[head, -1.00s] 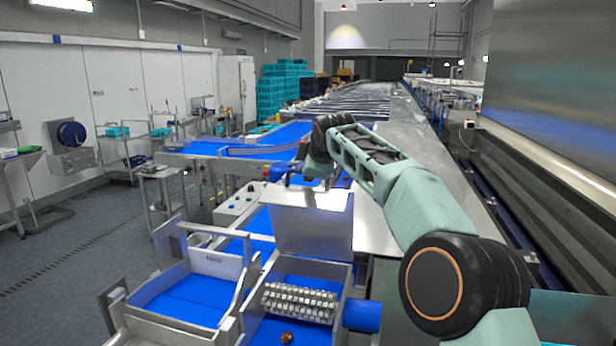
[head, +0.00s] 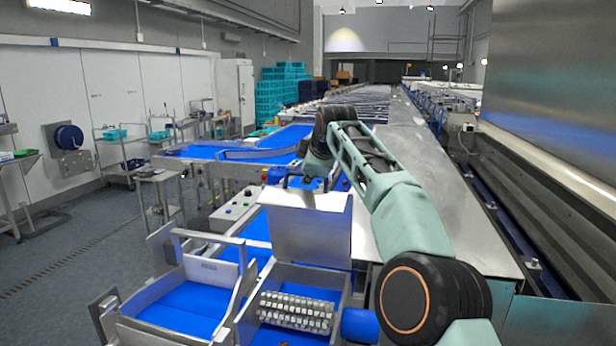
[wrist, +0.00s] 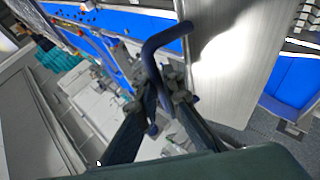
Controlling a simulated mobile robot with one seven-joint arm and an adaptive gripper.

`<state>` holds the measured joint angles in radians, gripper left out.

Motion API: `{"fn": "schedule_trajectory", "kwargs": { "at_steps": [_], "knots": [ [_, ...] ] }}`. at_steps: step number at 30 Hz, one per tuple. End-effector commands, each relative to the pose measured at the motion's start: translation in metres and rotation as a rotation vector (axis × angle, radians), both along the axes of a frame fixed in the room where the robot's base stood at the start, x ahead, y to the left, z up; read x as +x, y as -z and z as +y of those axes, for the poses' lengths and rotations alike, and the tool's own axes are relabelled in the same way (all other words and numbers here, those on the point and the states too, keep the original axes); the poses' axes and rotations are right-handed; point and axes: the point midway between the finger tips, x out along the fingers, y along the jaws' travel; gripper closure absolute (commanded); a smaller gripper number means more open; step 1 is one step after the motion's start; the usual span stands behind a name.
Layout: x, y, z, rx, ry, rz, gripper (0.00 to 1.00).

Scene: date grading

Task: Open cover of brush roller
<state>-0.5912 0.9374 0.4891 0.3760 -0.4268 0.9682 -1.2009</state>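The brush roller (head: 295,312), a row of pale bristle tufts, lies in a metal frame at the bottom of the head view. Its cover (head: 310,228), a flat grey metal panel, stands raised behind the roller, leaving the roller exposed. In the wrist view the cover (wrist: 228,60) is a bright plate with a bent blue handle (wrist: 152,62) at its edge. My gripper (wrist: 158,84) has its fingers on both sides of the handle and appears closed on it. In the head view my gripper (head: 312,184) is small, at the cover's top edge.
A blue-floored metal tray (head: 190,305) adjoins the roller frame on the left. A control box (head: 236,212) with buttons stands left of the cover. A long steel surface (head: 425,190) runs right of it under my arm. Open floor (head: 75,255) lies at left.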

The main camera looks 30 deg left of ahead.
Motion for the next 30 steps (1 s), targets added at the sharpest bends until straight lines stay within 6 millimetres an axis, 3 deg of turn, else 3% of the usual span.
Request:
{"fn": "schedule_trajectory", "kwargs": {
  "at_steps": [6, 18, 30],
  "knots": [
    [-0.001, -0.003, 0.001, 0.005, -0.002, -0.003, 0.74],
    [-0.002, -0.005, -0.002, 0.0, 0.0, -0.002, 0.74],
    [-0.025, -0.029, -0.024, 0.001, 0.0, -0.003, 0.74]
  ]
}}
